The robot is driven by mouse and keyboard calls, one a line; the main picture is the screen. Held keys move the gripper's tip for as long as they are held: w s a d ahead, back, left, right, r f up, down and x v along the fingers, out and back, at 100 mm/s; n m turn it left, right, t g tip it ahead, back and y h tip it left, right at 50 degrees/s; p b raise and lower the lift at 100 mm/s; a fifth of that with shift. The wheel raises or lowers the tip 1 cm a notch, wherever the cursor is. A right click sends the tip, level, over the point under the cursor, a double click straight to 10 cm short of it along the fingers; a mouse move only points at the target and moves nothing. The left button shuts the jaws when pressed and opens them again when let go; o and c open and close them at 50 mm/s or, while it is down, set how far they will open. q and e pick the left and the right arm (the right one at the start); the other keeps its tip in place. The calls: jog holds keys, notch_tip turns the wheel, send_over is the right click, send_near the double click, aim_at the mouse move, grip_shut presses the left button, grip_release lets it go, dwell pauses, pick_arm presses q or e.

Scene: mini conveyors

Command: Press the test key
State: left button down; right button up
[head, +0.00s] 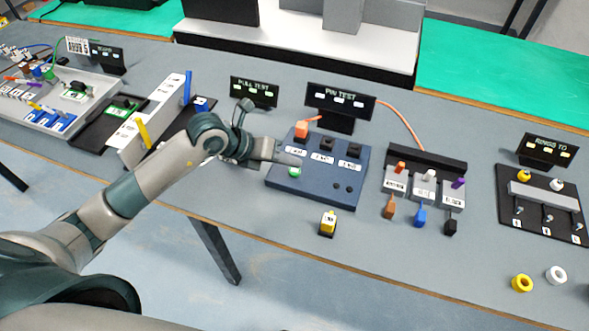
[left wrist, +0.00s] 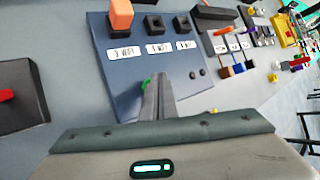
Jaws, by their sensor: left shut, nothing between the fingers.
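The blue test board (head: 318,190) stands on the table below a black sign reading PIN TEST (head: 340,97). A small green key (head: 295,172), which looks like the test key, sits at the board's left front. An orange plug (head: 301,130) is in the leftmost of three sockets. My left gripper (head: 297,161) is shut and empty, its tips over the board just behind the green key. In the left wrist view the shut fingers (left wrist: 160,82) partly hide the green key (left wrist: 146,84); I cannot tell whether they touch it. My right gripper is not in view.
A white rail fixture (head: 150,122) and a tray (head: 78,127) are at left. An orange cable (head: 402,122) runs behind.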

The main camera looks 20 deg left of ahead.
pick_arm(q)
jog(key=shift+f, duration=0.1)
jog(key=shift+f+b, duration=0.3)
dwell(0.3)
jog(key=shift+a+f, duration=0.1)
